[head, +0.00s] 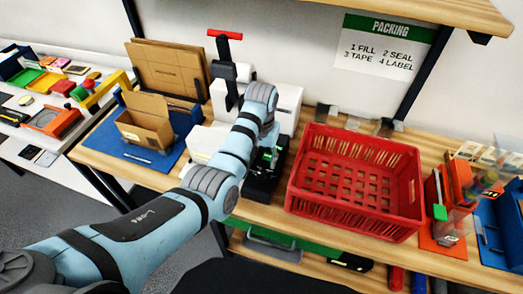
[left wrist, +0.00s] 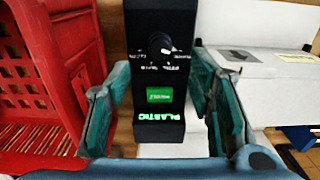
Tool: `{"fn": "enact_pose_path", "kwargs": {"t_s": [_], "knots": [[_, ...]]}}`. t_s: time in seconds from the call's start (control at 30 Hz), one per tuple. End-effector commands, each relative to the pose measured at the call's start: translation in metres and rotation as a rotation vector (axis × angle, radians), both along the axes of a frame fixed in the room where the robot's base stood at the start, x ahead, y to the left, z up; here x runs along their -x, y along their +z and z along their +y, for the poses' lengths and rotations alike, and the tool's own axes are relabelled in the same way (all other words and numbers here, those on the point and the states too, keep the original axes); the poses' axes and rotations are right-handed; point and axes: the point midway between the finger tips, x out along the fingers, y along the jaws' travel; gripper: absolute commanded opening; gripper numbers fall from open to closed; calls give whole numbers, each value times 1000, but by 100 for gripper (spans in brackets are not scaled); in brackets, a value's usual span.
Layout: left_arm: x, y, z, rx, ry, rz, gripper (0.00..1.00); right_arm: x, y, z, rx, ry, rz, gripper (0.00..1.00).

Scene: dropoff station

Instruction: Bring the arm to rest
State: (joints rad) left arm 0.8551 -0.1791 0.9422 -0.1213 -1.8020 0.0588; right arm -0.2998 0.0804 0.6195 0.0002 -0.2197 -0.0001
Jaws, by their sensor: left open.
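My left arm (head: 150,222) reaches in from the lower left of the head view, over the packing bench. Its gripper (head: 267,158) is partly hidden behind the wrist, above a black device (head: 262,184). In the left wrist view the gripper's teal fingers (left wrist: 162,85) are spread wide, with nothing held between them. Beyond them stands the black device (left wrist: 160,65) with a dial, a lit green screen and glowing green text that reads PLASTIC. I cannot tell whether a finger touches it. My right gripper is not in view.
A red crate (head: 297,196) stands close right of the device. A white machine (head: 203,143) with a red-handled press (head: 226,62) stands behind and left. An open cardboard box (head: 146,131) sits on a blue mat (head: 115,147). Orange and blue trays (head: 490,225) fill the right end.

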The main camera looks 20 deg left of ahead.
Motion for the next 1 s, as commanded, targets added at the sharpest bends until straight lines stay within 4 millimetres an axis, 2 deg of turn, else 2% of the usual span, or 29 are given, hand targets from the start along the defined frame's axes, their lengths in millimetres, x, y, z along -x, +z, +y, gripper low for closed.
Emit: {"fn": "enact_pose_path", "kwargs": {"t_s": [0.1,0.23,0.73,0.8,0.87,0.97,1.0], "knots": [[0,29,0,0,0,-3,48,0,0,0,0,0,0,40],[0,47,0,0,0,0,48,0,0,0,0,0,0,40],[0,49,0,1,1,1,48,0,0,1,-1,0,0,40],[4,41,3,3,7,-2,48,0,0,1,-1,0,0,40],[13,22,10,9,22,-13,48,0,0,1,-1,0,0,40],[47,-28,35,12,61,-54,48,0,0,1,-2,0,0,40],[66,-47,46,7,74,-76,48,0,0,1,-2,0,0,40]]}}
